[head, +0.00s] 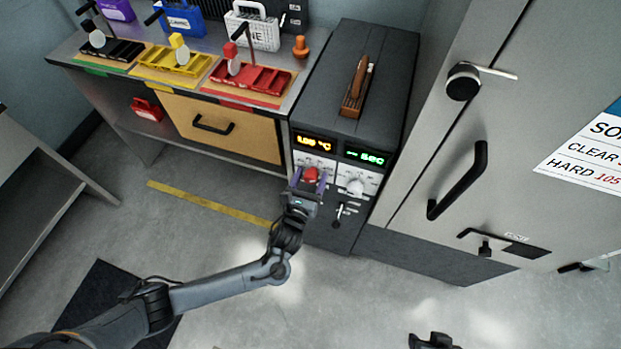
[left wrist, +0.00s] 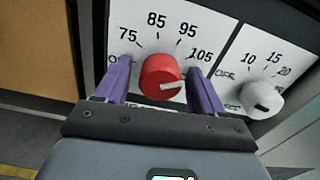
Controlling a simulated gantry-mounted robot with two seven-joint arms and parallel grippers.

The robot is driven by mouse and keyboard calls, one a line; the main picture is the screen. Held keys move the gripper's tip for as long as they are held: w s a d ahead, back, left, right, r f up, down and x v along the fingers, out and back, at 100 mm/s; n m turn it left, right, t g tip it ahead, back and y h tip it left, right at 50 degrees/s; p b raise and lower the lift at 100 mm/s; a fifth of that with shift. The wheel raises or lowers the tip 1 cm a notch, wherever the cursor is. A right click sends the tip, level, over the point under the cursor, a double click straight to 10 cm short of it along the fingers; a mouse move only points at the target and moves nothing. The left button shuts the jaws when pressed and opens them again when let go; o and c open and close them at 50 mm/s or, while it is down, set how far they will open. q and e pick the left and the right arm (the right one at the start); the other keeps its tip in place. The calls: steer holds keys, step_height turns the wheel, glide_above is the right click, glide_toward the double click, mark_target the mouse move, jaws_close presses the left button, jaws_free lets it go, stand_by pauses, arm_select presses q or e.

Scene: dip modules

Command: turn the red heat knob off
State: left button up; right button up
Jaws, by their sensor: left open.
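The red heat knob (left wrist: 160,78) sits on a white dial plate marked 75, 85, 95 and 105, with a partly covered label at the left. Its white pointer mark faces right, below the 105. In the head view the knob (head: 311,174) is on the front of the dark machine (head: 340,95). My left gripper (head: 308,184) is open, its purple fingers on either side of the knob, with slight gaps visible in the left wrist view (left wrist: 161,88). A dark part at the bottom edge of the head view seems to be my right gripper (head: 433,341); its jaws are unclear.
A white timer knob (left wrist: 262,99) is close to the right of the gripper. Orange (head: 313,142) and green (head: 365,156) displays are lit above the dials. A grey cabinet (head: 440,150) stands at right, a bench with colored trays (head: 250,80) at left.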

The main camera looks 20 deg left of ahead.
arm_select(q)
steer(key=shift+w, duration=0.1)
steer(key=c, duration=1)
steer(key=shift+c, duration=0.3)
